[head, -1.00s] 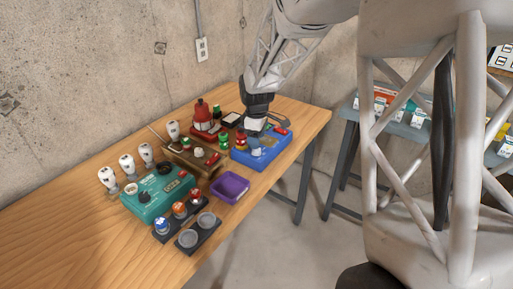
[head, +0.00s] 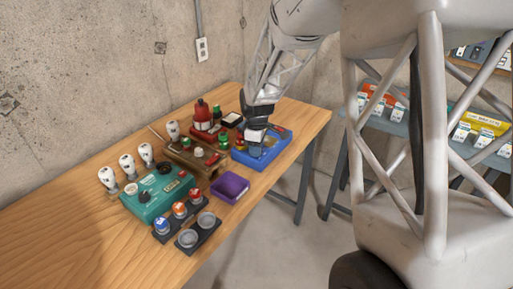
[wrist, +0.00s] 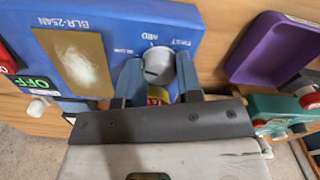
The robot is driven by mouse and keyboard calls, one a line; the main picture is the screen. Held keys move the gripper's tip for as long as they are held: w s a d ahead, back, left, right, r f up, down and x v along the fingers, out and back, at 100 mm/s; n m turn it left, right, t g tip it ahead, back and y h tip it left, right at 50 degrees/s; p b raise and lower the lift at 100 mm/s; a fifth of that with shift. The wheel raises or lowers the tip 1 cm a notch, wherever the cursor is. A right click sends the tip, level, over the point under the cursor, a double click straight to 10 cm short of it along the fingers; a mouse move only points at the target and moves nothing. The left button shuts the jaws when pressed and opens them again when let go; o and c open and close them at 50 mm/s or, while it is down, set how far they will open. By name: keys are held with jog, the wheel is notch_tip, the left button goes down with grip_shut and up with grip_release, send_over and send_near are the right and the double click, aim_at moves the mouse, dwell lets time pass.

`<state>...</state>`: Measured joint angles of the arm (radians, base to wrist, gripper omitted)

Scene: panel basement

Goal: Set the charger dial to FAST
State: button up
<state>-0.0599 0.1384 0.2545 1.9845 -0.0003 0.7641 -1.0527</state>
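A blue box (head: 272,150) with a dial stands at the far right of the table. In the wrist view the blue box (wrist: 110,15) fills the upper left, its printing upside down. Its light grey round dial (wrist: 158,65) has MID above it and FAST at its upper right; the label at its left is too small to read surely. The dial's pointer is unclear. My gripper (wrist: 160,72) has one finger on each side of the dial; whether they press on it cannot be told. In the head view my gripper (head: 256,146) is over the blue box and hides the dial.
A purple tray (head: 231,186) lies near the box, left of a clear front edge. A teal box (head: 160,193) with a black knob, a brown box (head: 195,155), a red device (head: 203,119) and several white bulbs crowd the table. Dark holders (head: 198,232) stand in front.

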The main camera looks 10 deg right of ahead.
jog(key=shift+c, duration=1.4)
jog(key=shift+m, duration=0.5)
jog(key=m, duration=0.4)
jog(key=shift+m, duration=0.3)
jog(key=m, duration=0.6)
jog(key=shift+m, duration=0.4)
jog(key=o, duration=0.9)
